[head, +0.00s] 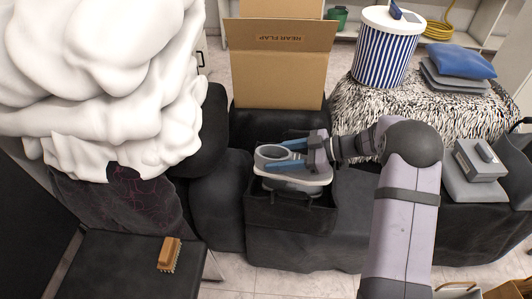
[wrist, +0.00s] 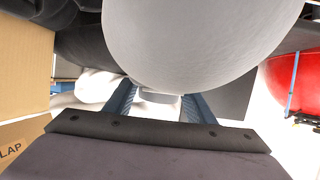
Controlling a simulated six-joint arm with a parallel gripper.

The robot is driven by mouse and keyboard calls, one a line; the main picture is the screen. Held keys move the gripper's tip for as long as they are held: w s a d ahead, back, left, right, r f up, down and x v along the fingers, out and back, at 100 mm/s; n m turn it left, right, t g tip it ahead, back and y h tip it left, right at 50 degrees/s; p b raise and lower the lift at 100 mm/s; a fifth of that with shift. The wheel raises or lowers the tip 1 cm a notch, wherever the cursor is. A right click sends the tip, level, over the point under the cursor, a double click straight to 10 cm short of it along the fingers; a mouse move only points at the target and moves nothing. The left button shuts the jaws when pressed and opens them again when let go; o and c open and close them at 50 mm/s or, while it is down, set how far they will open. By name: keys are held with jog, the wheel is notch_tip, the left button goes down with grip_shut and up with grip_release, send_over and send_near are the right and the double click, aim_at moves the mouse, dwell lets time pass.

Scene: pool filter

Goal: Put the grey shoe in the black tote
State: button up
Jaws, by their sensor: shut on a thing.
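The grey shoe (head: 313,178) is held over the black tote (head: 289,219) in the head view, with its opening facing up and its light sole low. My gripper (head: 276,154) reaches in from the right, and its blue fingers are shut on the shoe. The tote is open, and its front wall shows below the shoe. The shoe hides much of the tote's inside, and I cannot tell whether the shoe touches it. In the wrist view the shoe (wrist: 200,45) fills the upper middle as a large pale grey shape, with the blue fingers of my gripper (wrist: 158,98) at either side below it.
An open cardboard box (head: 279,75) stands behind the tote. A blue-striped bin (head: 384,55) and a blue cushion (head: 463,61) are on the shaggy cover at the right. A wooden brush (head: 169,254) lies on a black surface at the front left. A white fluffy mass (head: 100,80) fills the upper left.

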aim_at(278, 175)
jog(key=shift+d+f, duration=0.1)
jog(key=shift+f, duration=0.1)
notch_tip(278, 175, down, 8)
jog(key=b, duration=0.9)
jog(key=shift+r, duration=0.1)
jog(key=o, duration=1.6)
jog(key=shift+d+r, duration=0.1)
jog(key=shift+d, duration=0.1)
jog(key=o, duration=0.5)
jog(key=d+p, duration=0.2)
jog(key=d, duration=0.1)
jog(key=shift+s, duration=0.15)
